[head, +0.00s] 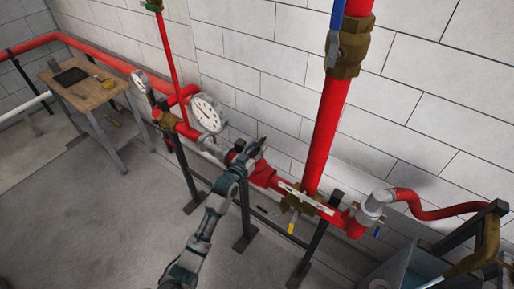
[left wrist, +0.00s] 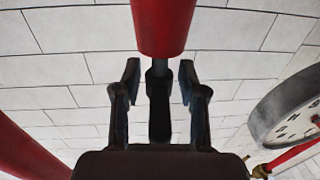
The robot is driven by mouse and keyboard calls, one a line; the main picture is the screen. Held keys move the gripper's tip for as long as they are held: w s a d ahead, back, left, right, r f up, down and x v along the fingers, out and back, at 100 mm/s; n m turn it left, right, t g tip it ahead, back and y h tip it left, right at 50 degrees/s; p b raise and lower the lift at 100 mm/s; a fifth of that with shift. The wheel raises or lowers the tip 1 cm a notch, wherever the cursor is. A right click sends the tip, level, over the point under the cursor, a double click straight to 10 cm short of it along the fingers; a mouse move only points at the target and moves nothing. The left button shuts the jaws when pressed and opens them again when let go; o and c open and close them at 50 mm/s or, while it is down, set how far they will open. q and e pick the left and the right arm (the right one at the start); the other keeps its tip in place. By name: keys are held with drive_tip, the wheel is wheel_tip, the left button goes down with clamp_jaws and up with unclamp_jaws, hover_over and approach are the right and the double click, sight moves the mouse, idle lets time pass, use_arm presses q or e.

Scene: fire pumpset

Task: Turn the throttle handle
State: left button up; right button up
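My left gripper (head: 256,145) is over the red pipe run, just right of the large white gauge in the head view. In the left wrist view the left gripper (left wrist: 160,85) is open, with its two fingers apart. A dark upright bar (left wrist: 160,110), which looks like the throttle handle, stands between the fingers with visible gaps on both sides. A grey stem joins it to a red cylinder (left wrist: 163,25) above. In the head view my gripper hides this bar. My right gripper is not in view.
A white gauge (head: 206,112) stands close left of my gripper. A thick red vertical pipe (head: 321,135) with a brass valve (head: 347,52) rises to the right. A wooden table (head: 88,91) stands at the back left. The grey floor (head: 100,220) at the front left is clear.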

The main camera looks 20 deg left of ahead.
use_arm(q)
drive_tip(key=shift+s, duration=0.1)
drive_tip(key=v, duration=1.1)
drive_tip(key=shift+s+a, duration=0.2)
drive_tip(key=shift+s, duration=0.15)
drive_tip(key=shift+f, duration=0.15)
